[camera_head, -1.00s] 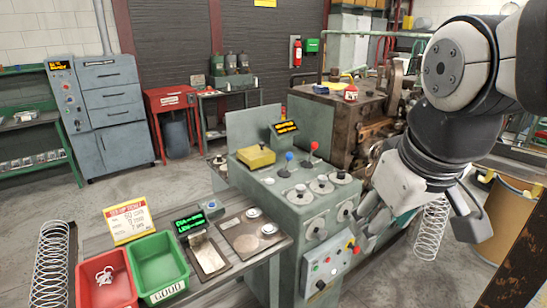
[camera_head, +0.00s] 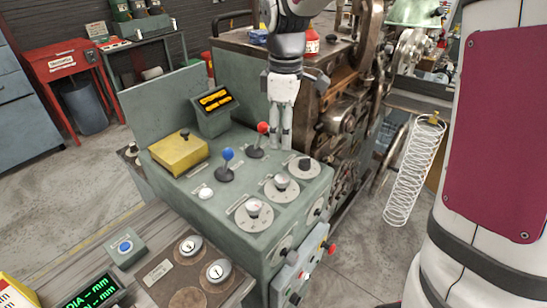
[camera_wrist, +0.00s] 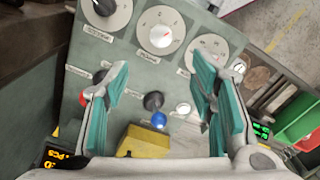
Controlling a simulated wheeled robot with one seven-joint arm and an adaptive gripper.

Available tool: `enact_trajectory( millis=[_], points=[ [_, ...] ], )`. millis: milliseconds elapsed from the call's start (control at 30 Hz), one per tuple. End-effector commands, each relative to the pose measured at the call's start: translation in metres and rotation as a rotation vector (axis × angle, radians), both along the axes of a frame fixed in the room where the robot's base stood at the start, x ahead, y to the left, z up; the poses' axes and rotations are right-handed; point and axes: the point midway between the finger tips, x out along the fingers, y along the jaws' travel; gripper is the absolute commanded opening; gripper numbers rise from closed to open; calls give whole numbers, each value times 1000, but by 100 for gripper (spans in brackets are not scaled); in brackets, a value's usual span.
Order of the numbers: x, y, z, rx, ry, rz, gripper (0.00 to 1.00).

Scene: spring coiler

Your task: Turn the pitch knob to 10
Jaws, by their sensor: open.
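Three dial knobs sit along the right side of the green control panel (camera_head: 225,215): a dark-topped far knob (camera_head: 305,164), a middle knob (camera_head: 281,183) and a near knob (camera_head: 253,208). In the wrist view they run along the top: the dark knob (camera_wrist: 104,7), the middle knob (camera_wrist: 160,36) and the third knob (camera_wrist: 211,50). Their labels are too small to read surely, so I cannot tell which is pitch or its setting. My gripper (camera_head: 281,140) points down above the panel's far part, apart from the knobs. Its teal fingers (camera_wrist: 160,105) are spread and empty.
A brown machine (camera_head: 335,110) stands behind. A wire spring (camera_head: 412,170) hangs at the right.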

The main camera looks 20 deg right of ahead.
Motion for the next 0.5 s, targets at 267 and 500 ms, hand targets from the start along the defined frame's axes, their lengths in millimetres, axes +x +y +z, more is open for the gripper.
enact_trajectory(
  millis=[267,500],
  points=[
    [-3,0,-42,0,7,0,51],
    [-3,0,-89,0,6,-2,51]
  ],
)
